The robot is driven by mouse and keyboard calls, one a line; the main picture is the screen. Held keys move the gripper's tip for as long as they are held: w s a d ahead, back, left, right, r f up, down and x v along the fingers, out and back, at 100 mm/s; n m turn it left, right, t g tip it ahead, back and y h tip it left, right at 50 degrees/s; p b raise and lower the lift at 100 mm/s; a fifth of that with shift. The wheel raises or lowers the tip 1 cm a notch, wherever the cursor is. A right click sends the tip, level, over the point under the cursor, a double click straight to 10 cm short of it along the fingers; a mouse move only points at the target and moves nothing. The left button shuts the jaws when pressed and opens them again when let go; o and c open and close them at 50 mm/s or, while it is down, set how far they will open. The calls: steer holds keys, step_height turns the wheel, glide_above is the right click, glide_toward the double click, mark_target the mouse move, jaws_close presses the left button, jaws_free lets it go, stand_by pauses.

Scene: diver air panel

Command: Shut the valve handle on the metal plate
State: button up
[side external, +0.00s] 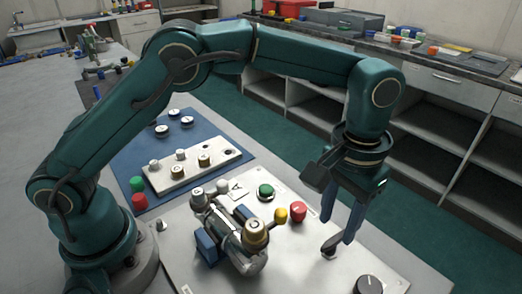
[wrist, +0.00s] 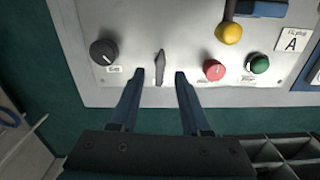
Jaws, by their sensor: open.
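The light grey metal plate (side external: 190,257) lies on the bench, and its lower edge shows in the wrist view (wrist: 125,98). In the side view the handle (side external: 331,244) is just beside my fingertips. My gripper (side external: 342,228) is open and empty, pointing down. In the wrist view its fingertips (wrist: 160,75) lie either side of the handle's lower part; contact cannot be told.
On the plate are a black knob (wrist: 103,52), red knob (wrist: 214,70), green knob (wrist: 259,64) and a yellow ball (wrist: 229,33) on a lever. A blue mat (side external: 214,131) lies behind.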

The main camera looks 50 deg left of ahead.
mark_target(331, 241)
steer(key=shift+f, duration=2)
jaws_close()
